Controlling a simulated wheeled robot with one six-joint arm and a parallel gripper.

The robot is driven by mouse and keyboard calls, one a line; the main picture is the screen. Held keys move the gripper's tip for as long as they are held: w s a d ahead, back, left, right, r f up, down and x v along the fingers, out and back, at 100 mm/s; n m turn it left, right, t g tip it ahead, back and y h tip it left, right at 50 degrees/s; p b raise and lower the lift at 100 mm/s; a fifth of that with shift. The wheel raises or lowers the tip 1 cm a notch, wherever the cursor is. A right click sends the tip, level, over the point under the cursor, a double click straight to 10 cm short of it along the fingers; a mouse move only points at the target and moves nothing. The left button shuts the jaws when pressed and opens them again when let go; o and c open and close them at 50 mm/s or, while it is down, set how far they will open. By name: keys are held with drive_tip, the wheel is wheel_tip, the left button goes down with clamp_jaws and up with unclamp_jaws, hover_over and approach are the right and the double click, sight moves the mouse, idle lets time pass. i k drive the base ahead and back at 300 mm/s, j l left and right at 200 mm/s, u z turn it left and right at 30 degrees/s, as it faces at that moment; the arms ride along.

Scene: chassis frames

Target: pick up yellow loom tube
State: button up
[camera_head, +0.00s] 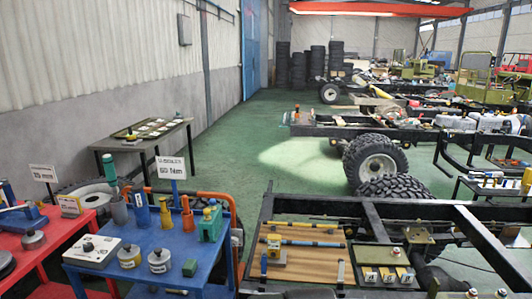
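A wooden board (312,265) lies inside the black chassis frame at the lower middle. Two thin tubes lie across its upper part. The farther tube (303,227) looks mostly yellow with darker parts. The nearer tube (313,243) looks mostly blue with some yellow; at this size I cannot tell their colours surely. A small yellow block-like item (274,243) stands at the board's left, close to the tubes' left ends. My gripper is not in view.
A blue table (205,262) with canisters, bottles and a sign stands left of the chassis. A red table (50,240) is farther left. A wheel (375,160) and chassis rails (330,204) stand beyond. Green floor (255,120) is open behind.

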sight(264, 222)
drive_tip(key=i+l, duration=0.2)
drive_tip(key=i, duration=0.2)
drive_tip(key=i+l+u, duration=0.1)
drive_tip(key=i, duration=0.3)
drive_tip(key=i+l, duration=0.3)
drive_tip(key=i+j+u, duration=0.05)
drive_tip(key=i, duration=0.05)
